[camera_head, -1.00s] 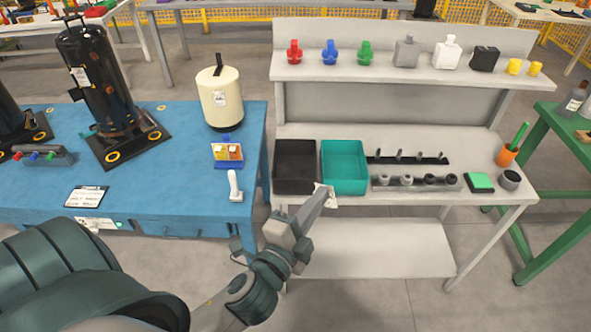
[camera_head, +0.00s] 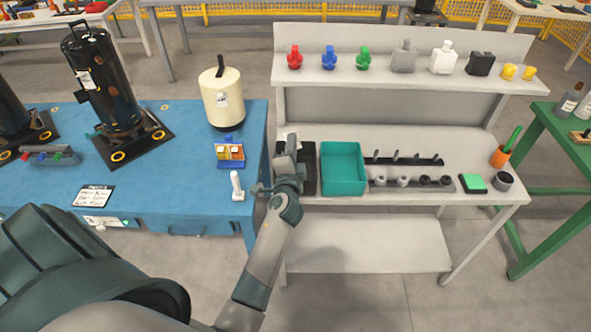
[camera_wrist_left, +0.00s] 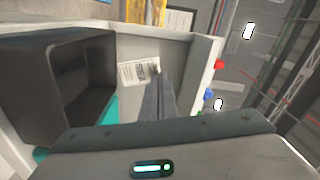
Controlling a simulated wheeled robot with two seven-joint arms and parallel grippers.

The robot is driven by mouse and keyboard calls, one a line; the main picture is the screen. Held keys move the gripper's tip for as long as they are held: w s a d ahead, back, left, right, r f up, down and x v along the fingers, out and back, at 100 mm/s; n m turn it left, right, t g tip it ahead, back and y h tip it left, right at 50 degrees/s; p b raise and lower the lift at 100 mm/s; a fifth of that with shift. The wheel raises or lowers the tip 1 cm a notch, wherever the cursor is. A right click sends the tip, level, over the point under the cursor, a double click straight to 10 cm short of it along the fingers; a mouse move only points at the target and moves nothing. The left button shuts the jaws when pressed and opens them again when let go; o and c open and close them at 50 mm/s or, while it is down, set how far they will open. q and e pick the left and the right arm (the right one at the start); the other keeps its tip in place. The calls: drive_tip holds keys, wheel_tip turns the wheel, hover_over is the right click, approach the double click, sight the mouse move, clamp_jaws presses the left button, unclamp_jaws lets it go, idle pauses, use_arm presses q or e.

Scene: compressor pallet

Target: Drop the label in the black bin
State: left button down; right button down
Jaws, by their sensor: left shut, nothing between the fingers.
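The black bin (camera_head: 311,178) stands at the left end of the grey bench, partly hidden by my left arm. It shows open and empty at left in the left wrist view (camera_wrist_left: 70,80). My left gripper (camera_head: 291,140) is over the bin's far part, fingers closed. In the left wrist view the closed fingertips (camera_wrist_left: 157,72) are beside the bin. The white printed label (camera_wrist_left: 136,73) is right at these fingertips, outside the bin's outline there. In the head view it is a small pale patch (camera_head: 286,132). I cannot tell whether it touches the bench. My right gripper is not in view.
A teal bin (camera_head: 344,168) stands right beside the black bin. Dark peg racks (camera_head: 405,161) lie further right. A raised shelf (camera_head: 390,75) with coloured parts runs behind. A blue table (camera_head: 160,190) with a cream tank (camera_head: 222,105) is at left.

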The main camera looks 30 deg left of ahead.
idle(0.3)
use_arm(q)
wheel_tip(320, 180, down, 6)
drive_tip(key=b, duration=0.5)
idle(0.4)
drive_tip(key=c, duration=2.1)
unclamp_jaws()
drive_tip(key=shift+o, duration=0.5)
drive_tip(key=shift+s, duration=0.15)
